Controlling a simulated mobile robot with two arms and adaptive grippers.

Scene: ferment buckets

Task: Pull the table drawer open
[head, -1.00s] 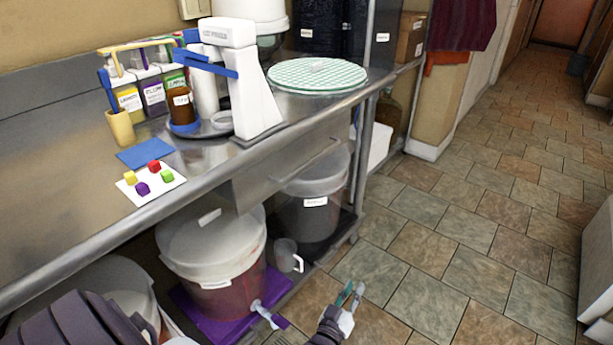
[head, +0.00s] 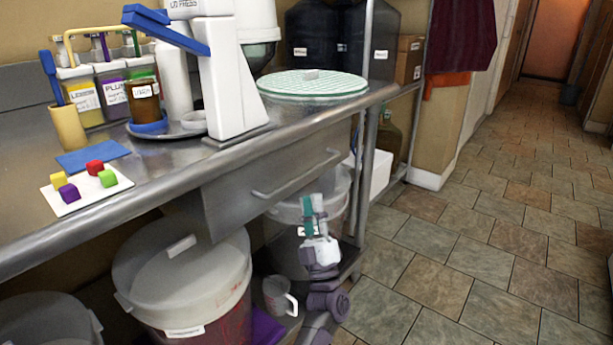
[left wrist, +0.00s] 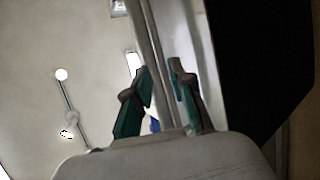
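The table drawer (head: 232,198) is a grey metal front under the steel tabletop's edge and looks shut. Its long bar handle (head: 290,178) runs along the front. My left gripper (head: 314,210) points upward just below the handle's right half, in front of a lidded bucket. In the left wrist view its teal fingertips (left wrist: 165,90) stand apart, with a metal bar running behind or between them; I cannot tell whether they are around it. Nothing is visibly held. My right gripper is not in view.
Under the table stand a large lidded bucket (head: 182,265), another bucket (head: 328,190) behind my left gripper, and a clear jug (head: 279,297). A white press (head: 225,75), bottles and a cube card (head: 87,190) stand on top. The tiled floor (head: 480,250) to the right is clear.

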